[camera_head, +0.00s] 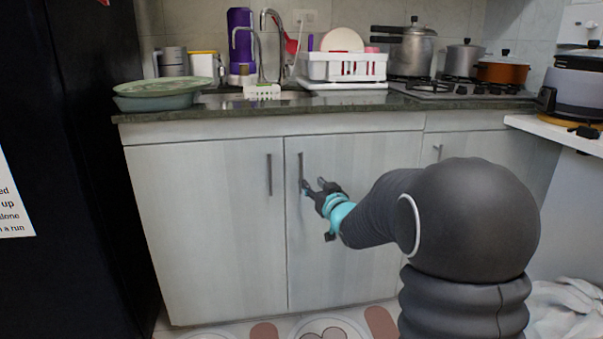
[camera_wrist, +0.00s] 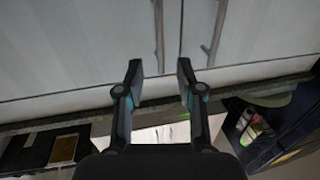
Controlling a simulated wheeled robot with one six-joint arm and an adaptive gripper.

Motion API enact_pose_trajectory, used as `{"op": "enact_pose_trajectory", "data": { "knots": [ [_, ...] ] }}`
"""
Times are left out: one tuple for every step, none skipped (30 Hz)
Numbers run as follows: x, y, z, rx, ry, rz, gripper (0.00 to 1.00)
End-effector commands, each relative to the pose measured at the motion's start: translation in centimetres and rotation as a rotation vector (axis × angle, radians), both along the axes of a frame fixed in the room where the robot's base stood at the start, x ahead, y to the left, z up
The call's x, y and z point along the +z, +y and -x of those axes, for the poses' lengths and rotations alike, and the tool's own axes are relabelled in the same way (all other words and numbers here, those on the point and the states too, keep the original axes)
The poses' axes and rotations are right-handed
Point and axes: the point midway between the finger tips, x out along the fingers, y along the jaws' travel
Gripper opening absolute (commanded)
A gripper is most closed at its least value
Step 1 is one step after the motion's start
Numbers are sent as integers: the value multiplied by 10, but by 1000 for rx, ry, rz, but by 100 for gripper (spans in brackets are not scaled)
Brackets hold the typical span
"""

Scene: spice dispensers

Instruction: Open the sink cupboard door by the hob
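The sink cupboard has two pale grey doors side by side, both closed. The right door (camera_head: 345,240), nearer the hob, has a slim vertical metal handle (camera_head: 301,168) by its left edge. The left door (camera_head: 205,220) has a similar handle (camera_head: 269,174) by its right edge. My gripper (camera_head: 313,184) is open and empty at the lower part of the right door's handle. In the wrist view, which is upside down, that handle (camera_wrist: 158,35) lines up between the two open fingertips (camera_wrist: 159,68). I cannot tell whether they touch it. The other handle (camera_wrist: 214,35) is outside the fingers.
The dark counter (camera_head: 290,110) overhangs the doors. It carries the hob (camera_head: 455,90) with pots, a white dish rack (camera_head: 345,67) and the sink tap (camera_head: 262,45). A black appliance (camera_head: 70,150) stands at the left. Some floor shows below the doors.

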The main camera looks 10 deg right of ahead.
Motion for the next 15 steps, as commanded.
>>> {"op": "enact_pose_trajectory", "data": {
  "knots": [
    [-1, 2, -11, 1, 2, 0, 37],
    [0, 4, -16, 1, 1, 0, 37],
    [-1, 5, -24, 1, 2, 0, 37],
    [0, 6, -29, 1, 1, 1, 37],
    [0, 7, -35, 1, 1, 0, 37],
    [0, 9, -42, 1, 2, 0, 37],
    [0, 10, -47, 0, 1, 0, 37],
    [0, 11, -53, 0, 2, 0, 37],
    [0, 12, -59, 0, 1, 1, 37],
    [0, 13, -64, 0, 1, 1, 37],
    [0, 14, -68, 0, 2, 1, 37],
    [0, 15, -74, 0, 2, 1, 37],
    [0, 16, -78, 0, 1, 1, 37],
    [0, 17, -81, 0, 2, 1, 37],
    [0, 17, -85, 0, 1, 1, 37]
  ]
}}
